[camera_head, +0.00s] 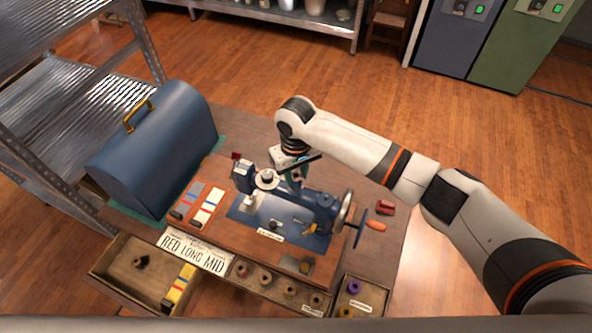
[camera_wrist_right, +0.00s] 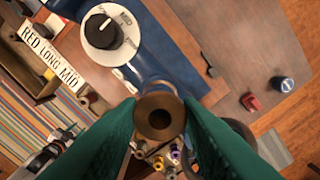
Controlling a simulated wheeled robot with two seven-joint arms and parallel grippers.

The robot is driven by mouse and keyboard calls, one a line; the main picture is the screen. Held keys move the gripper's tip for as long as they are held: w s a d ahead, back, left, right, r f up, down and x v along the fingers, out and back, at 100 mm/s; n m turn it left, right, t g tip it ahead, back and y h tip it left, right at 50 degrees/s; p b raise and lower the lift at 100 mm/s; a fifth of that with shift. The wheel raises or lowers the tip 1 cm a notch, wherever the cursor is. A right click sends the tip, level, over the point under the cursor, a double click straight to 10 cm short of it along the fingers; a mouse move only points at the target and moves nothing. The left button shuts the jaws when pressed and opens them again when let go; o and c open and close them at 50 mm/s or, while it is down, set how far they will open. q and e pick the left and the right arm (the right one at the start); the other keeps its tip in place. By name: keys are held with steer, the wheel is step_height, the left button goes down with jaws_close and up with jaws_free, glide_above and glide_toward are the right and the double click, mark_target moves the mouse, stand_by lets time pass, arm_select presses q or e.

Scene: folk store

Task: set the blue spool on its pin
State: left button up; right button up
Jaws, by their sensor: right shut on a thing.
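My right gripper (camera_head: 293,178) is behind the blue sewing machine (camera_head: 322,200), close to its arm. In the right wrist view its green fingers (camera_wrist_right: 160,120) are shut on a spool (camera_wrist_right: 159,116), seen end-on with a brown rim and a dark centre hole. The fingers hide its sides, so I cannot tell its thread colour. The machine also shows in the wrist view (camera_wrist_right: 165,50), with its white dial (camera_wrist_right: 110,32) beyond the spool. I cannot make out the pin clearly. My left gripper is not in view.
A blue case (camera_head: 160,150) stands at the table's left. An open drawer (camera_head: 120,268) and a tray (camera_head: 228,285) of brown spools are in front, with purple (camera_head: 354,287) and yellow spools at right. A red item (camera_head: 385,207) and a blue round item (camera_wrist_right: 284,84) lie on the table.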

steer(key=shift+f, duration=0.15)
steer(key=shift+f, duration=0.35)
steer(key=shift+f, duration=0.25)
steer(key=o, duration=0.8)
step_height(320, 180, up, 12)
steer(key=b, duration=0.2)
steer(key=shift+b, duration=0.35)
